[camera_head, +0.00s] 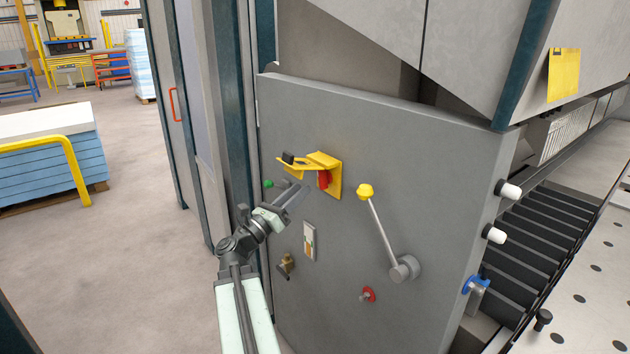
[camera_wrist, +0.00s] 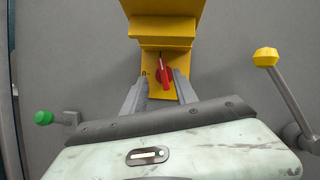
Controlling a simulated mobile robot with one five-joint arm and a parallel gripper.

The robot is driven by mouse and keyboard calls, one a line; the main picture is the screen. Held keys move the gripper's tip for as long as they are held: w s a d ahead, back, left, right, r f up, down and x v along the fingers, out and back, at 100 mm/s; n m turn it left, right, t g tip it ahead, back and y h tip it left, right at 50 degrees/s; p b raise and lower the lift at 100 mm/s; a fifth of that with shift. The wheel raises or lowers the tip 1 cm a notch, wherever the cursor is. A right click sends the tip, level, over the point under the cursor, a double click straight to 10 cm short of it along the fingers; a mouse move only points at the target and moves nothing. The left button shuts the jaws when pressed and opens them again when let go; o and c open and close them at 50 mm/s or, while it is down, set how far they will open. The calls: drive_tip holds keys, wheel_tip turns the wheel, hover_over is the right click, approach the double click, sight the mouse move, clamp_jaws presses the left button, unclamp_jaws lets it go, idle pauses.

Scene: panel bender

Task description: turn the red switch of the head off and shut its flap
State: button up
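The red switch (camera_head: 323,180) sits on a yellow plate on the grey machine panel. Its red handle stands near upright in the wrist view (camera_wrist: 166,76). The yellow flap (camera_head: 297,166) is raised and sticks out from the panel above the switch; it also shows in the wrist view (camera_wrist: 163,30). My gripper (camera_head: 304,190) is just in front of and below the switch. In the wrist view its two fingers (camera_wrist: 160,80) are apart, one on each side of the switch in the picture, with nothing held. I cannot tell whether a finger touches the switch.
A green knob (camera_wrist: 43,117) is left of the switch. A yellow-topped lever (camera_head: 377,222) is to the right. Below are a small pale plate (camera_head: 309,241), a brass fitting (camera_head: 286,264) and a red knob (camera_head: 368,294). A perforated table (camera_head: 585,290) stands at right.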

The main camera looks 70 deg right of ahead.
sight(318, 175)
drive_tip(key=p+x, duration=0.3)
drive_tip(key=x, duration=0.5)
drive_tip(key=shift+s+a, duration=0.15)
clamp_jaws()
